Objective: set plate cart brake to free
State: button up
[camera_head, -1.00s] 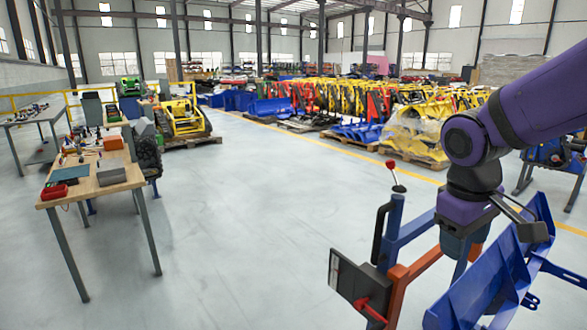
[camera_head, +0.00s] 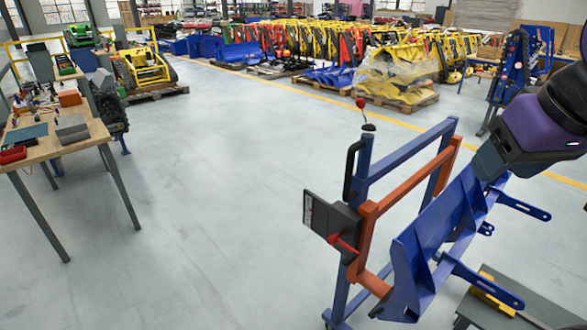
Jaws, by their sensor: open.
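The plate cart (camera_head: 365,205) stands right of centre, a blue frame with an orange inner frame. A lever with a red knob (camera_head: 361,103) rises from the top of its left post, leaning slightly left. A dark box (camera_head: 331,214) with a red handle (camera_head: 343,244) is on the cart's left side; which control is the brake is not clear. A large blue plate-like part (camera_head: 440,235) leans along the cart's right side. My gripper (camera_head: 491,163) is at the right, above and beside this blue part, clear of the red-knobbed lever. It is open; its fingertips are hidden.
A workbench (camera_head: 48,146) with tools stands at the left. A low grey surface with a yellow item (camera_head: 497,290) is at the lower right. A blue stand (camera_head: 508,72) is behind my arm. Yellow machines on pallets (camera_head: 395,75) line the back. The middle floor is clear.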

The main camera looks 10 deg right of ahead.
aim_at(361, 103)
jog(key=i+j+z, duration=0.25)
jog(key=j, duration=0.25)
jog(key=j+z, duration=0.3)
jog(key=j, duration=0.2)
jog(key=i+j+z, duration=0.1)
jog(key=j+z, duration=0.15)
jog(key=j, duration=0.35)
jog(key=i+j+z, duration=0.4)
jog(key=j, duration=0.3)
jog(key=i, duration=0.1)
